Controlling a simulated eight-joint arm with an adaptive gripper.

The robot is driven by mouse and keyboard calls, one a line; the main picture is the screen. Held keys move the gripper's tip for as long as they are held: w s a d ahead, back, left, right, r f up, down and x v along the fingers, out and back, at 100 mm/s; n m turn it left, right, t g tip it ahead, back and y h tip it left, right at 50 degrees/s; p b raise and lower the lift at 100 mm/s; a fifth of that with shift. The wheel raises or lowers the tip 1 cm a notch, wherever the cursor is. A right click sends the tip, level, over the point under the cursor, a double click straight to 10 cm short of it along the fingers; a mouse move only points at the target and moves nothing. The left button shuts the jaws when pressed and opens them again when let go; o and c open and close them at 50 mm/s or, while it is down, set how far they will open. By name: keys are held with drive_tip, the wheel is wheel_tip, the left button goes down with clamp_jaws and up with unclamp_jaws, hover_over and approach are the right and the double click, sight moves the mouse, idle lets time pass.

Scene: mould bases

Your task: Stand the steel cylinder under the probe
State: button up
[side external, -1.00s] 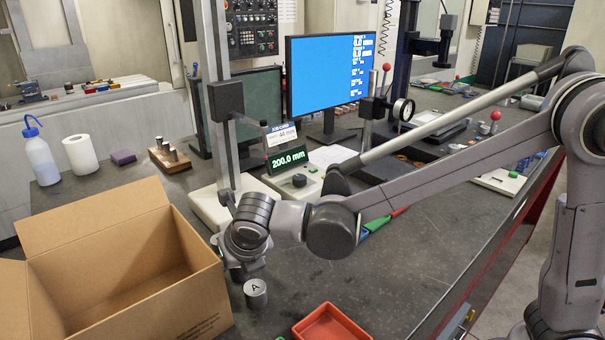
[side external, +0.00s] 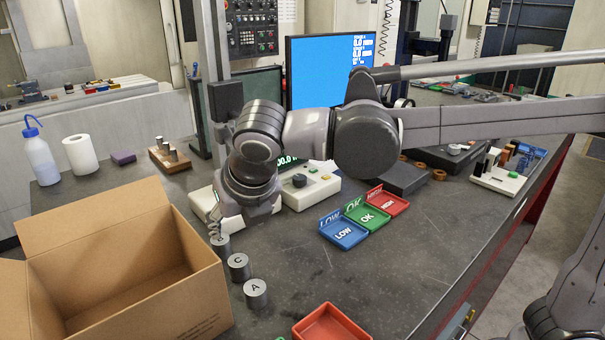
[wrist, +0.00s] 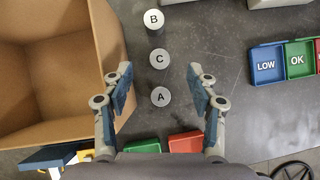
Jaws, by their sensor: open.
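Three steel cylinders stand upright in a row beside the cardboard box. Cylinder A (side external: 256,293) is nearest the side camera, cylinder C (side external: 238,267) is behind it, and cylinder B (side external: 220,245) is farthest. In the wrist view, A (wrist: 160,97), C (wrist: 159,58) and B (wrist: 153,20) show their lettered tops. My gripper (wrist: 160,72) is open and empty above the row, with A and C appearing between or near its fingers. The height gauge's white base (side external: 203,204) stands behind the gripper. My wrist hides the probe tip and part of the green display.
The open cardboard box (side external: 190,300) is left of the cylinders. LOW (side external: 343,235), OK (side external: 368,217) and HIGH (side external: 388,203) trays lie to the right. A red bin (side external: 331,325) is at the front. The bench between is clear.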

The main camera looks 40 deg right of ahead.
drive_tip(key=s+d+f+m, duration=0.2)
drive_tip(key=s+d+m, duration=0.1)
drive_tip(key=d+m, duration=0.3)
drive_tip(key=s+d+f+m, duration=0.2)
drive_tip(key=s+d+m, duration=0.1)
drive_tip(key=d+m, duration=0.4)
drive_tip(key=s+d+f+m+y, duration=0.1)
drive_tip(key=s+d+f+m, duration=0.1)
drive_tip(key=d+m, duration=0.5)
drive_tip(key=shift+s+f+m, duration=0.1)
drive_tip(key=shift+s+m, duration=0.15)
drive_tip(key=shift+m, duration=1)
drive_tip(key=shift+s+f+m, duration=0.1)
drive_tip(key=shift+s+m, duration=0.15)
drive_tip(key=shift+m, duration=1)
drive_tip(key=s+d+f+m, duration=0.1)
drive_tip(key=m, duration=0.1)
drive_tip(key=s+d+f+m, duration=0.1)
drive_tip(key=m, duration=0.1)
drive_tip(key=s+d+f+m, duration=0.1)
drive_tip(key=m, duration=0.2)
drive_tip(key=shift+t, duration=0.3)
drive_tip(key=shift+o, duration=0.5)
drive_tip(key=shift+s+d+f+m, duration=0.35)
drive_tip(key=shift+s+f+m, duration=0.1)
drive_tip(key=shift+m, duration=0.45)
drive_tip(key=shift+w+r, duration=0.1)
